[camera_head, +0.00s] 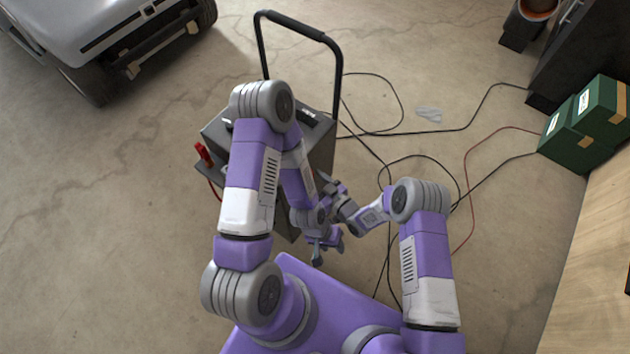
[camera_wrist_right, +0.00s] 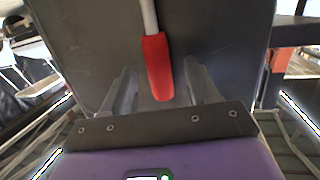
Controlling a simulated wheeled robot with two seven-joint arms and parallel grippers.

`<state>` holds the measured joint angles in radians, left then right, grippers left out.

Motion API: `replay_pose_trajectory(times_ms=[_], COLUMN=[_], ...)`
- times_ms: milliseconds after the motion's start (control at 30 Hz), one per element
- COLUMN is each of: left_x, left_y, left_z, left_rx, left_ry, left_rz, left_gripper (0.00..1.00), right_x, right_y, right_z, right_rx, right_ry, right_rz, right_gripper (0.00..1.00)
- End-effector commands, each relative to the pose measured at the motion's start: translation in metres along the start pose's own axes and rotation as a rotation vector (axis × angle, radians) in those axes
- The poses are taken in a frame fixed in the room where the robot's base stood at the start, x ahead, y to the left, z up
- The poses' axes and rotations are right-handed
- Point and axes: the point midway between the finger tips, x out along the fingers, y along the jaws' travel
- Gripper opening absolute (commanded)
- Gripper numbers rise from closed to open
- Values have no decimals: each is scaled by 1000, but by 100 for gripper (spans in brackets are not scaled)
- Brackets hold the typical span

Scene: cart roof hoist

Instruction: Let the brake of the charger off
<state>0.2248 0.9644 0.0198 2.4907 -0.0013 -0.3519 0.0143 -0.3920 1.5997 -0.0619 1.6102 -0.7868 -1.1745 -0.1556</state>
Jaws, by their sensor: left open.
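The charger (camera_head: 322,150) is a dark grey box on a cart with a tall black push handle, partly hidden behind my left arm. In the right wrist view, a brake lever with a red grip (camera_wrist_right: 158,68) on a pale rod stands against the charger's dark panel (camera_wrist_right: 215,40). My right gripper (camera_wrist_right: 160,92) is open, with one finger on each side of the red grip and gaps showing. In the head view the lever is hidden by my arms. My left gripper (camera_head: 328,250) is open and empty, low in front of the charger.
A red clamp (camera_head: 204,153) sits at the charger's left side. Black and red cables (camera_head: 465,185) lie across the floor to the right. Green boxes (camera_head: 585,125) stand at the right, and a grey vehicle (camera_head: 90,35) at upper left. Floor at the left is clear.

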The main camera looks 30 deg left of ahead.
Motion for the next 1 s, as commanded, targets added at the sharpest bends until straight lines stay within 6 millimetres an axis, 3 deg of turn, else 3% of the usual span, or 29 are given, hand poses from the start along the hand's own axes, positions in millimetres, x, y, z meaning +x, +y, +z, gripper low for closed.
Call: replay_pose_trajectory(times_ms=[233,633,1000], left_x=[-4,-19,-19], left_y=[1,7,7], left_z=[0,1,1], left_rx=[0,0,0], left_ry=[0,0,0], left_rz=[0,0,0], left_gripper=[43,43,43], right_x=[-10,-70,-76], right_y=[0,0,0], right_z=[0,-1,0], right_rx=[3,2,0], right_ry=[-2,-1,0], right_rz=[2,1,0], right_gripper=[59,59,59])
